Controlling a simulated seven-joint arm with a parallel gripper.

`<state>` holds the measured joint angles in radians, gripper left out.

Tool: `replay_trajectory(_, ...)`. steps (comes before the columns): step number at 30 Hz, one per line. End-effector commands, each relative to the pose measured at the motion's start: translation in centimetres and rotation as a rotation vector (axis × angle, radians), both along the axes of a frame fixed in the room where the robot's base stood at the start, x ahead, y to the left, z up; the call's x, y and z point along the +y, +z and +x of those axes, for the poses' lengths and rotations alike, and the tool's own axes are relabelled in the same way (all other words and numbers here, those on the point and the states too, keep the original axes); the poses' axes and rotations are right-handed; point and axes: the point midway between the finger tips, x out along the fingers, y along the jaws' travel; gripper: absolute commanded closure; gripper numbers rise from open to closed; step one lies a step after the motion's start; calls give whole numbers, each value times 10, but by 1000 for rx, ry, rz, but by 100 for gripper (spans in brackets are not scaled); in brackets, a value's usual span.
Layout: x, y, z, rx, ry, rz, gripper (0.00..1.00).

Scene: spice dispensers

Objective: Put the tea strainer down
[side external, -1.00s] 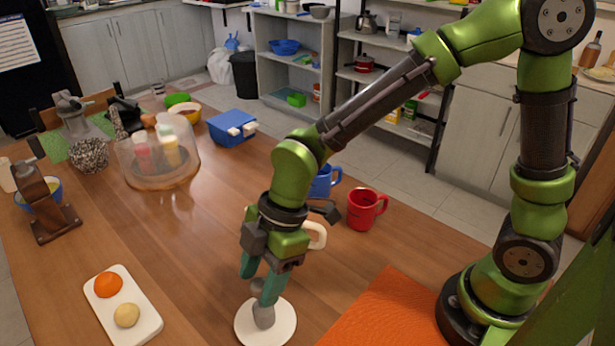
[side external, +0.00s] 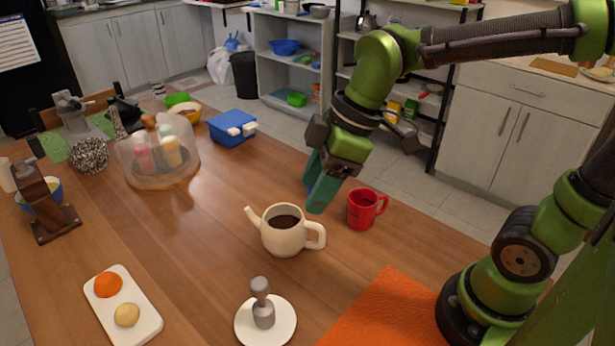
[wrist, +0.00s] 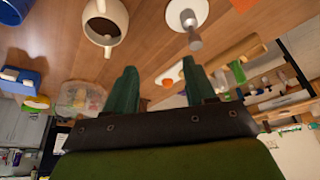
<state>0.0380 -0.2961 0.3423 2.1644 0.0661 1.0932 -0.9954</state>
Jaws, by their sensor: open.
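The tea strainer (side external: 262,302), a grey piece with a knobbed upright handle, stands on a round white saucer (side external: 286,328) near the front of the table. Both also show in the wrist view, the strainer (wrist: 191,32) on the saucer (wrist: 203,10). My gripper (side external: 315,195) is raised above the table, behind and right of the strainer and well apart from it. Its two teal fingers (wrist: 157,85) are spread with nothing between them. In the side view the fingers partly overlap each other.
A cream teapot (side external: 285,232) with dark liquid stands between my gripper and the saucer. A red mug (side external: 362,210) is close to the right of my fingers. A white tray (side external: 143,311) with round items lies left. An orange mat (side external: 385,310) lies front right.

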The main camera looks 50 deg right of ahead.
Motion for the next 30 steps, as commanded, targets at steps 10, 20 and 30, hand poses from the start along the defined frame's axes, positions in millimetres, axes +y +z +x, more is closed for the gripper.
replay_trajectory(10, -104, 10, -38, -51, -957, 333, 45)
replay_trajectory(20, -116, 8, -45, -42, -1103, 423, 45)
replay_trajectory(30, -116, 8, -45, -42, -1100, 421, 45)
